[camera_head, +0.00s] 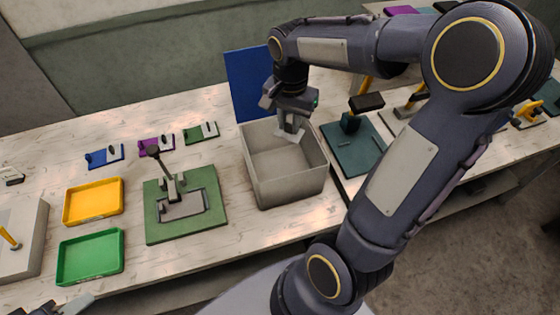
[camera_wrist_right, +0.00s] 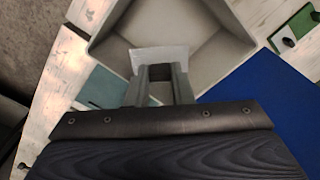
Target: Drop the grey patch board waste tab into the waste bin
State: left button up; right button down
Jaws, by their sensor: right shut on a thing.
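The waste bin (camera_head: 290,187) is a grey open-topped box in the middle of the bench; its visible inside looks empty. My right gripper (camera_head: 291,124) points down over the bin's back part. It is shut on the grey patch board waste tab (camera_head: 287,136), a thin pale plate. In the right wrist view the tab (camera_wrist_right: 160,57) sits between the fingers of the gripper (camera_wrist_right: 163,72), with the bin's inside (camera_wrist_right: 190,25) beyond it. I cannot tell how far the tab is from the bin's wall. My left gripper (camera_head: 68,305) shows only partly at the bottom left corner.
A blue panel (camera_head: 247,84) stands upright behind the bin. A green die base with a lever (camera_head: 215,222) is left of it, and a dark teal base (camera_head: 352,158) is close on its right. Yellow (camera_head: 93,214) and green (camera_head: 90,272) trays lie further left.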

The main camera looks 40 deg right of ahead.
aim_at(289, 132)
notch_tip(289, 132, down, 5)
jog(key=b, duration=0.3)
jog(key=c, duration=1.2)
grip_release()
jog(key=shift+r, duration=0.1)
notch_tip(289, 132, up, 8)
jog(key=shift+f+b, duration=0.1)
jog(key=shift+b, duration=0.2)
